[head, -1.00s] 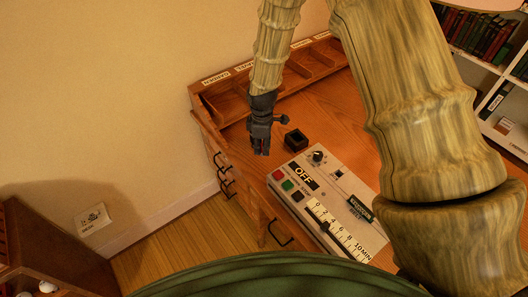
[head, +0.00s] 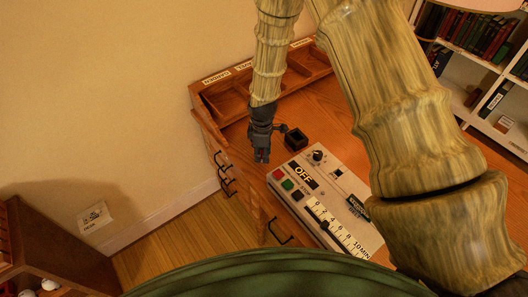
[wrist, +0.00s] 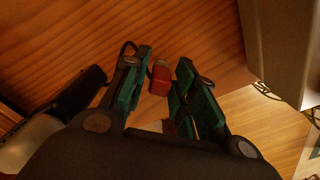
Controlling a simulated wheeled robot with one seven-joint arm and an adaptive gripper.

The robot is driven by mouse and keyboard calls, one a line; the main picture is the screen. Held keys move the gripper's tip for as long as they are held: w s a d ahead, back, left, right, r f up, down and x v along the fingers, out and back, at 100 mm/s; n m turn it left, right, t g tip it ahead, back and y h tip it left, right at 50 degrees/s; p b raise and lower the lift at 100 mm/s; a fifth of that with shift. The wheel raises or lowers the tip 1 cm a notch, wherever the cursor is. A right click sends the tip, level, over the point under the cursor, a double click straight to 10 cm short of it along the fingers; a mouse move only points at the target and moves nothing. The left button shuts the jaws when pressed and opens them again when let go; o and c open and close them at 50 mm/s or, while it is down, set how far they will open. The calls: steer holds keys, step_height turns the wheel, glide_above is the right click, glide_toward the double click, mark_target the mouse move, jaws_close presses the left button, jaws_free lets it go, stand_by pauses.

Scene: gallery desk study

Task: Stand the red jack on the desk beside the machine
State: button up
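The red jack (wrist: 160,78) is a small red block between my gripper's two fingertips in the wrist view. My gripper (head: 262,156) is shut on it, over the front left edge of the wooden desk (head: 341,120), left of the machine. In the wrist view the dark green fingers (wrist: 161,85) stand on either side of the jack. The jack is hardly visible in the head view, and its tilt is unclear. The machine (head: 327,205) is a pale box with an OFF label, red and green buttons and a slider scale.
A small dark open box (head: 296,139) sits behind the machine, close to my gripper. A labelled tray rack (head: 230,92) lines the desk's back. Drawer handles (head: 226,180) stick out at the desk's left side. Bare desktop lies behind the machine.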

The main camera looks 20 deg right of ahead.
steer(key=shift+o, duration=0.3)
steer(key=shift+r, duration=0.1)
step_height(320, 180, up, 12)
steer(key=b, duration=0.3)
steer(key=shift+b, duration=0.3)
stand_by(0.4)
